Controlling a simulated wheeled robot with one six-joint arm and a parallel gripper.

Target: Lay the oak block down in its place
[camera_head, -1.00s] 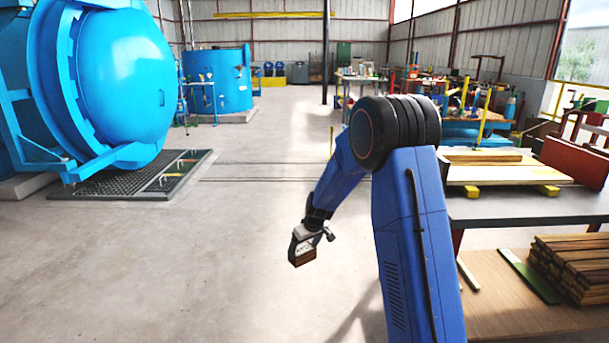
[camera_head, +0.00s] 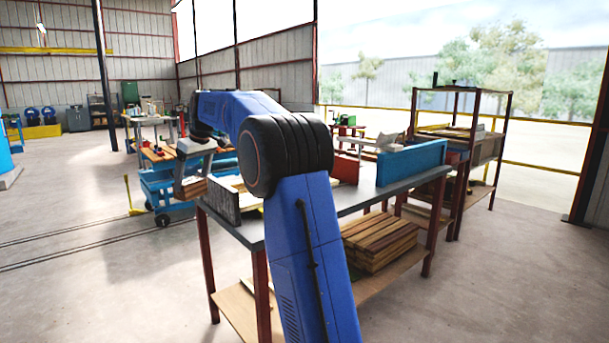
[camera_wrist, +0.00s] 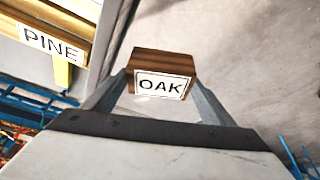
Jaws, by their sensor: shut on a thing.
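The oak block (camera_wrist: 162,64) is a small brown block with a white label reading "OAK" facing my wrist camera. My gripper (camera_wrist: 155,84) is shut on it, with one finger on each side. In the head view the block (camera_head: 193,189) hangs from my gripper (camera_head: 190,180) in the air, just left of the near end of a dark-topped table (camera_head: 358,200). A pale wooden piece with a "PINE" label (camera_wrist: 52,43) shows at the upper left of the wrist view. No place marked for oak can be made out.
Brown boards (camera_head: 380,238) are stacked on the table's lower shelf. A blue piece (camera_head: 412,160) and a red panel (camera_head: 345,169) stand on the tabletop. A blue wheeled cart (camera_head: 165,185) is behind the block. Bare floor lies at left. My arm hides part of the tabletop.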

